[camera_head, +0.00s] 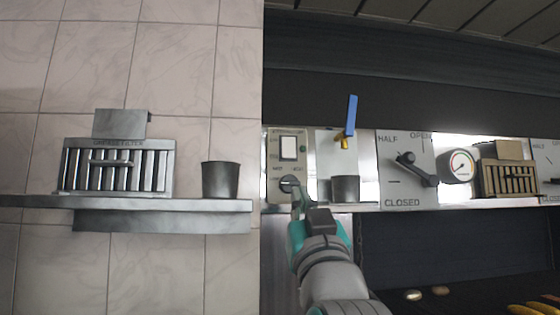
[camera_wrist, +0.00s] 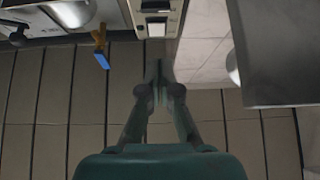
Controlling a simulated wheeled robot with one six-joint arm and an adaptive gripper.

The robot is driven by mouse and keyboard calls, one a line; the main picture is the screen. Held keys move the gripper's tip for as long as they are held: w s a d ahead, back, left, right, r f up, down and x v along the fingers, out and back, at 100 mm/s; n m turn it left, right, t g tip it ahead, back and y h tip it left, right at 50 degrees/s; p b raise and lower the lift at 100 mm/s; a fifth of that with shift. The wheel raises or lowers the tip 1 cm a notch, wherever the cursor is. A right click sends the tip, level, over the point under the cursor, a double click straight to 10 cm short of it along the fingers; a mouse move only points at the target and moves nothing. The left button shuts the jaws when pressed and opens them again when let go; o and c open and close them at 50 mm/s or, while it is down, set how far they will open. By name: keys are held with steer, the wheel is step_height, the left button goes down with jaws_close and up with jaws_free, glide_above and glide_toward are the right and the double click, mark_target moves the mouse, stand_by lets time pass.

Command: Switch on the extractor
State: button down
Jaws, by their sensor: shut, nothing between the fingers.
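A beige control plate (camera_head: 272,165) with small, hard-to-read lettering is on the wall strip, left of the blue-handled valve. The plate shows at the top of the wrist view with a white switch (camera_wrist: 156,29). My gripper (camera_head: 298,194) is shut and empty, its fingertips just below and right of the knob in the head view. It partly overlaps the plate's lower edge; I cannot tell whether it touches. In the wrist view the closed fingertips (camera_wrist: 157,72) lie below the plate.
Right of the plate are a blue-handled valve (camera_head: 351,117), a dark cup (camera_head: 345,189), a HALF/OPEN/CLOSED lever (camera_head: 415,170) and a gauge (camera_head: 460,165). At left, a shelf (camera_head: 225,206) holds a slatted grease filter (camera_head: 117,167) and another cup (camera_head: 220,180). Food lies lower right.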

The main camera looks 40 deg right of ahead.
mark_target(290, 150)
steer(key=shift+s+a+r+m+h, duration=0.15)
steer(key=shift+s+r, duration=0.15)
steer(key=shift+r, duration=0.5)
steer(key=shift+s+r+m+h, duration=0.15)
steer(key=shift+s+r, duration=0.15)
steer(key=shift+r, duration=0.5)
steer(key=x, duration=0.4)
steer(key=f+x, duration=0.1)
steer(key=x, duration=0.2)
steer(key=w+x, duration=0.1)
steer(key=x, duration=0.3)
steer(key=shift+w+d, duration=0.15)
steer(key=shift+d, duration=0.3)
steer(key=shift+w+d+f, duration=0.1)
steer(key=shift+w+d, duration=0.35)
steer(key=shift+w, duration=0.2)
